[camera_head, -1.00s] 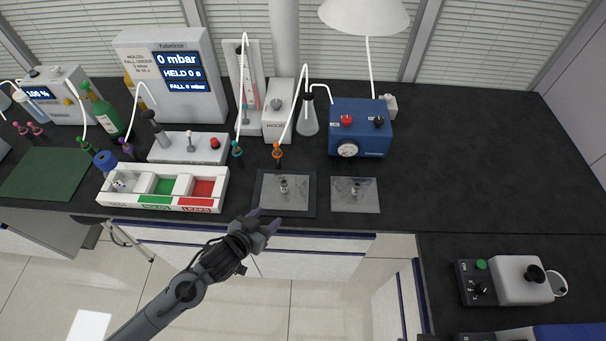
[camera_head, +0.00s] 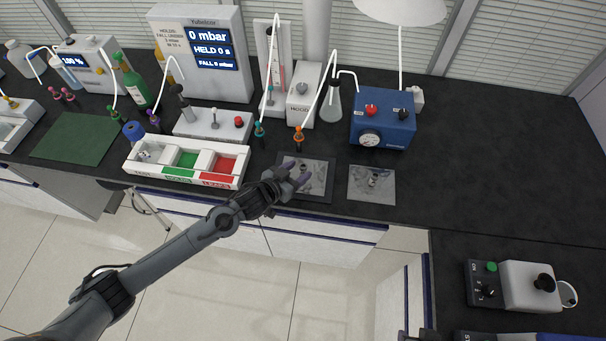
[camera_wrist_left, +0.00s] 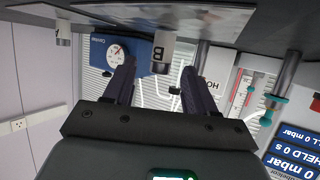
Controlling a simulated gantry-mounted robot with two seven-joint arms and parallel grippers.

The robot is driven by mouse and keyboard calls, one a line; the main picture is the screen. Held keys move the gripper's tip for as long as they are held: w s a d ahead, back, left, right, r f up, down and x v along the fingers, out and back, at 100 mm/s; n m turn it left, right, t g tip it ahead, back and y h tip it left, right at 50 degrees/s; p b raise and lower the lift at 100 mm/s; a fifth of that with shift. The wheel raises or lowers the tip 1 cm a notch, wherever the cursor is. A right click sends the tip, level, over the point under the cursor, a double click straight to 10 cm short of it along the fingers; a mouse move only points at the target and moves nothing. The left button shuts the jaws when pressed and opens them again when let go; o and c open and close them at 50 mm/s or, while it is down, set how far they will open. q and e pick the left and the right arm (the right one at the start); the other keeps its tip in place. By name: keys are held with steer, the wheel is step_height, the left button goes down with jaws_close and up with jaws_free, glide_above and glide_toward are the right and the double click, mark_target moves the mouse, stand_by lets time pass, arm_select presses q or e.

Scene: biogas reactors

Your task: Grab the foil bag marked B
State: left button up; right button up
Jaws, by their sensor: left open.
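A grey foil bag (camera_head: 319,180) lies flat on a dark plate near the bench's front edge. In the wrist view, which is upside down, its foil (camera_wrist_left: 180,18) spans the top and its upright fitting carries a white tag marked B (camera_wrist_left: 160,60). My left gripper (camera_head: 298,177) is at this bag in the head view, partly covering it. In the wrist view its fingers are apart, with the tag and fitting between them, not clamped. A second foil bag (camera_head: 375,194) lies to the right; its fitting (camera_wrist_left: 63,32) shows at the wrist view's left, with no readable mark.
A white tray (camera_head: 135,165) with green and red compartments stands left of the bag. Behind are orange-capped tubing (camera_head: 298,140), a flask (camera_head: 331,105) and a blue pump (camera_head: 383,120).

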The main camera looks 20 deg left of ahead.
mark_target(301, 169)
arm_select(q)
steer(key=shift+x, duration=1.85)
steer(key=shift+c, duration=0.3)
steer(key=shift+r, duration=0.1)
jaws_close()
